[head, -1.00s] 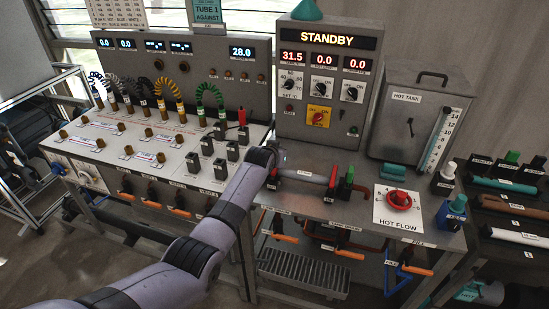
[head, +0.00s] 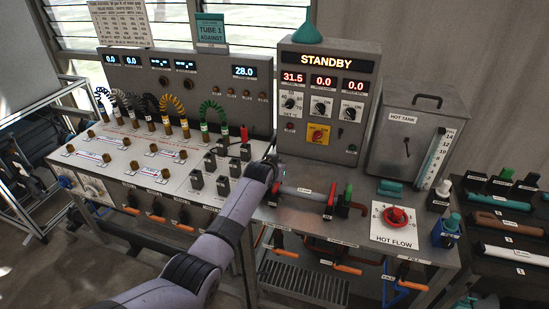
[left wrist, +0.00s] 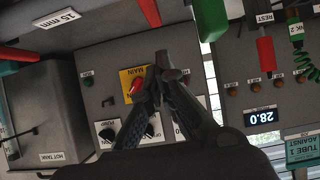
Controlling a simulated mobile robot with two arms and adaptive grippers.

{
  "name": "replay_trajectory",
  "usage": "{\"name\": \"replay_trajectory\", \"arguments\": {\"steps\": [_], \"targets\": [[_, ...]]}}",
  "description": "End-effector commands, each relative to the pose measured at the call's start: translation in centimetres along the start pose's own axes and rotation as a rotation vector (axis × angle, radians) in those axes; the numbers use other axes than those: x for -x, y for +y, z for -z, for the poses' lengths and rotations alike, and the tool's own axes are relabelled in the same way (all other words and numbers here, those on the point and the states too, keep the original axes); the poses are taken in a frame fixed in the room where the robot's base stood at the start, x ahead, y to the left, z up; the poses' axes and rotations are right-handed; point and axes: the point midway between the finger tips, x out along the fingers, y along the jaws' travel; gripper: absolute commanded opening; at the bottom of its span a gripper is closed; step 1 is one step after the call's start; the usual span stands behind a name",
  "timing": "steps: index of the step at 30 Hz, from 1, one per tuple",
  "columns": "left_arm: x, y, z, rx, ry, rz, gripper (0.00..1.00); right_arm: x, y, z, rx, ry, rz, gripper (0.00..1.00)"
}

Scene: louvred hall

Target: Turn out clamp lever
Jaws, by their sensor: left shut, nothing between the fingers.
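The glass tube marked 15 mm (head: 308,192) lies on the right-hand bench between two end clamps. A red lever-like part (head: 276,188) is at the tube's left end, and a red part (left wrist: 150,12) shows at the top of the left wrist view. A green-topped block (head: 347,194) stands at the right end, beside another red part. My left gripper (head: 279,163) is at the tube's left end, largely hidden behind my wrist. In the left wrist view its fingers (left wrist: 168,62) are shut together and empty, just apart from the red part. My right gripper is out of view.
The STANDBY panel (head: 327,105) rises behind the tube. The red hot flow knob (head: 397,216) and grey hot tank (head: 415,135) are to the right. Black sockets and a red plug (head: 244,134) are to the left.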

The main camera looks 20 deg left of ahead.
Motion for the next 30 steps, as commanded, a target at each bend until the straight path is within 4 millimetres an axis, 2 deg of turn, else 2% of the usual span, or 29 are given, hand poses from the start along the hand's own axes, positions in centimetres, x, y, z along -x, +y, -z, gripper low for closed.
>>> {"name": "replay_trajectory", "arguments": {"steps": [1, 3, 21, 30], "targets": [[0.7, -0.1, 1.1, 0.000, 0.000, 0.001, 0.00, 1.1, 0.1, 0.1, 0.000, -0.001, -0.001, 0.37], [1.3, -0.1, 0.7, 0.000, 0.000, 0.000, 0.00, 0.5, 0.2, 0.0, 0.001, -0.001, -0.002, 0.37], [8.7, -0.1, 2.4, 0.000, 0.001, 0.001, 0.00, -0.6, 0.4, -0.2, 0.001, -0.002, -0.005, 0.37], [10.0, -0.1, 2.6, 0.000, -0.003, 0.001, 0.00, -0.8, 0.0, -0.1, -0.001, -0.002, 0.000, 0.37]]}}
